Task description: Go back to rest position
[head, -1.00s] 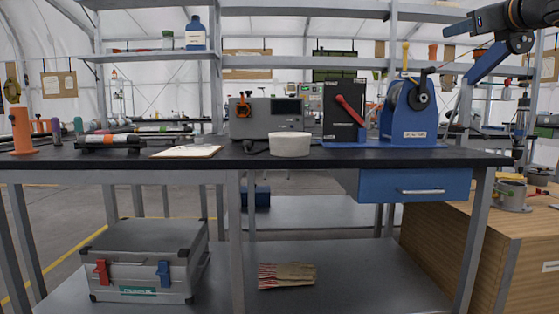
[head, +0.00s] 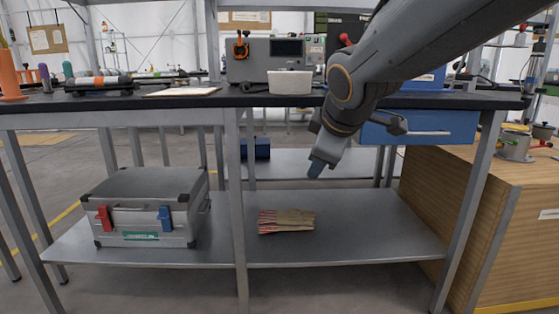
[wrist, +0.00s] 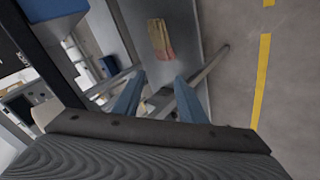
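My gripper (head: 322,166) hangs in front of the bench in the head view, pointing down below the table top's front edge. In the wrist view my gripper's two blue fingers (wrist: 158,92) are spread apart with nothing visible between them. The gripper is open and empty. My arm stretches down from the upper right and hides part of the bench top and the blue drawer.
The blue drawer (head: 430,127) hangs below. The lower shelf (head: 360,228) holds work gloves (head: 286,221) and a metal case (head: 148,207).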

